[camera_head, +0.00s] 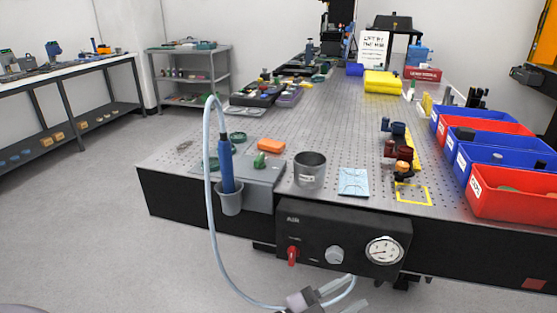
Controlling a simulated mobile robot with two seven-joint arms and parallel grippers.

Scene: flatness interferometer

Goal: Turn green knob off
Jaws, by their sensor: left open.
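A small green knob-like part (261,160) stands on a grey box (265,190) at the table's front left; its exact setting is too small to tell. Below the table edge is a black panel marked AIR (318,226), with a red lever handle (292,256) pointing down, a grey round knob (334,255) and a dial gauge (384,250). My left gripper (344,295) is at the bottom of the view, below the AIR panel, open and apart from the green part. My right gripper is not in view.
A blue tool (226,165) stands in a grey cup (229,199), its pale hose (209,170) looping down near my left gripper. A metal cup (310,170) and orange block (271,146) are near the green part. Red and blue bins (510,198) line the right edge.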

